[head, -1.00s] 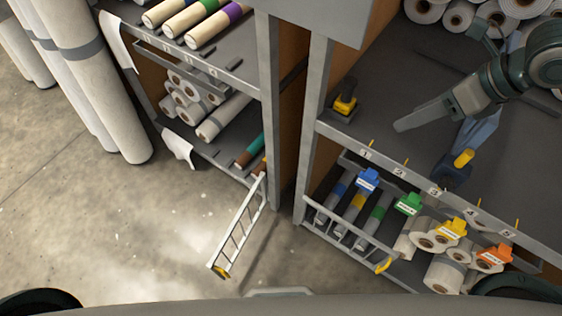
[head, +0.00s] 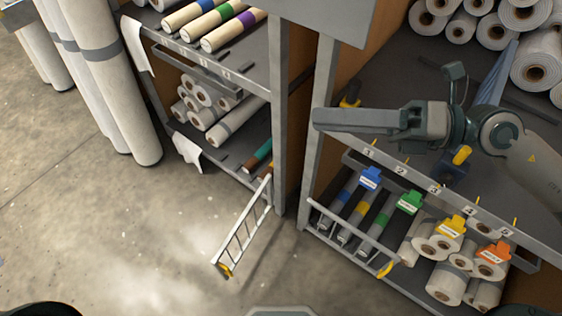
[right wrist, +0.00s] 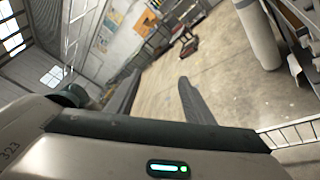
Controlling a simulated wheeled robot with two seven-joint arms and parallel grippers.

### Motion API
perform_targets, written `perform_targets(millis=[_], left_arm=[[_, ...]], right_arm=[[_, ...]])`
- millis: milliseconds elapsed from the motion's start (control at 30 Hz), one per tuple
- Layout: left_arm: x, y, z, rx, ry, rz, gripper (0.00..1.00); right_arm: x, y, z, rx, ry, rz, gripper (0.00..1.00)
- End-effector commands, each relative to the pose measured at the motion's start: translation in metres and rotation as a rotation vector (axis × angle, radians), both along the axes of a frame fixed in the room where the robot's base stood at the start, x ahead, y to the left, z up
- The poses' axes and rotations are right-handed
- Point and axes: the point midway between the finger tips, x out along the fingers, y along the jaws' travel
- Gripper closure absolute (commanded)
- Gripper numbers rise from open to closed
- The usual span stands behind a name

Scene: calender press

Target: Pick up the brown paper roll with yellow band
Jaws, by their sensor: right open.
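On the low shelf of the left rack, a brown roll end with a yellowish-orange part (head: 267,169) shows beside the rack post. It lies next to a brown roll with a teal band (head: 257,155). The post and the white rail hide most of it, so I cannot tell its full length or band clearly. My right gripper (head: 318,119) points left in front of the right rack, above its deck edge and well apart from the roll. In the right wrist view it is open and empty (right wrist: 160,80), facing bare floor. My left gripper is not in view.
A white ladder-like rail (head: 242,228) juts out over the floor from the left rack. The rack posts (head: 279,120) stand between my right gripper and the brown rolls. Tagged rolls lie in the right rack's lower bin (head: 371,178).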

Motion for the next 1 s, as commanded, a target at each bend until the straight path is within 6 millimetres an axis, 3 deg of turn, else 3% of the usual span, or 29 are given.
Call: perform_targets(millis=[100, 233, 333, 433, 567, 667, 767, 900, 1000], left_arm=[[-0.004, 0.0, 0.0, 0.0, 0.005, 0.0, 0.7], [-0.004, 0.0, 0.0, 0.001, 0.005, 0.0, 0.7], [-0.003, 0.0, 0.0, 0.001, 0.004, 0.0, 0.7], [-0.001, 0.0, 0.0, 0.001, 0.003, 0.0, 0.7], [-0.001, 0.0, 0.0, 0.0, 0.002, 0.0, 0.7], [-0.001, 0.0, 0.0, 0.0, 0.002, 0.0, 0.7], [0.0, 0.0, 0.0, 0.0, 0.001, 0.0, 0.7], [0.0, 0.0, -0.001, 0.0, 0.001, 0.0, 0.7], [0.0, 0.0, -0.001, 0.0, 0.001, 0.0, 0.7]], right_arm=[[0.008, 0.009, 0.032, 0.271, 0.112, -0.069, 0.53], [0.036, -0.007, 0.059, 0.582, 0.274, -0.216, 0.53], [0.065, -0.034, 0.058, 0.796, 0.422, -0.369, 0.53], [0.092, -0.069, 0.035, 0.979, 0.586, -0.553, 0.53], [0.114, -0.116, -0.029, 1.16, 0.821, -0.829, 0.53], [0.113, -0.146, -0.097, 1.25, 1.02, -1.063, 0.53], [0.092, -0.167, -0.175, 1.288, 1.229, -1.306, 0.53], [0.037, -0.178, -0.276, 1.257, 1.51, -1.615, 0.53], [-0.006, -0.175, -0.333, 1.193, 1.681, -1.791, 0.53]])
